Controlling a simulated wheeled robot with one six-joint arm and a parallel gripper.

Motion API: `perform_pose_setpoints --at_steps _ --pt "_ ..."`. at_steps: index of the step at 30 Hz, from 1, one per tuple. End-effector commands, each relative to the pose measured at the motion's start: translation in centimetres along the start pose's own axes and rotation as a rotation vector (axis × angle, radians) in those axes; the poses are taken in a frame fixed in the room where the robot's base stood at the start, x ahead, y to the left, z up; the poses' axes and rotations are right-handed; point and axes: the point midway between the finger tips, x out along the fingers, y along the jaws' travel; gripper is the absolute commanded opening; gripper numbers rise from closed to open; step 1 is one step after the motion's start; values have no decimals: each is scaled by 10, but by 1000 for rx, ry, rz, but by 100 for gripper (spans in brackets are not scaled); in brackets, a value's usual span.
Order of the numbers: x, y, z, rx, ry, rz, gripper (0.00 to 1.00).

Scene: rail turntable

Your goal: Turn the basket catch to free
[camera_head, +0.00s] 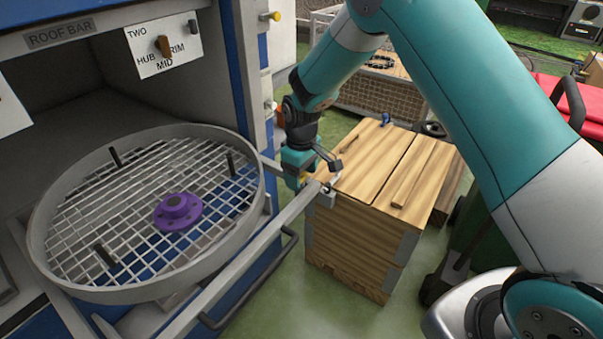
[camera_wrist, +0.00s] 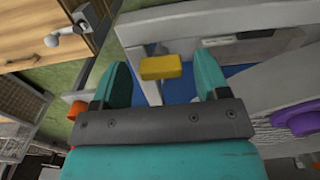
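The round mesh basket (camera_head: 150,210) stands out from the blue cabinet on a rail. A yellow block (camera_wrist: 161,67), apparently the basket catch, sits by the grey rail in the wrist view. My gripper (camera_wrist: 162,60) is open. Its two teal fingers stand on either side of the yellow block in that picture, with gaps on both sides. I cannot tell whether the block lies at fingertip depth. In the head view my gripper (camera_head: 297,172) hides most of the catch area.
A purple hub (camera_head: 177,211) lies on the mesh among dark upright pegs. A wooden crate (camera_head: 370,190) stands right of the rail end, close to my gripper. A bar handle (camera_head: 260,280) is below the basket. Green floor is clear in front of the crate.

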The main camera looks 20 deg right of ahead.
Motion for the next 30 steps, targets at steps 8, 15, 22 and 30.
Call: perform_pose_setpoints --at_steps 8,15,22,30 --pt "-3 0 0 1 -1 -1 68" --pt "-42 0 -1 1 3 2 68" --pt "-102 0 0 1 3 1 68" --pt "-156 1 0 1 1 1 68"
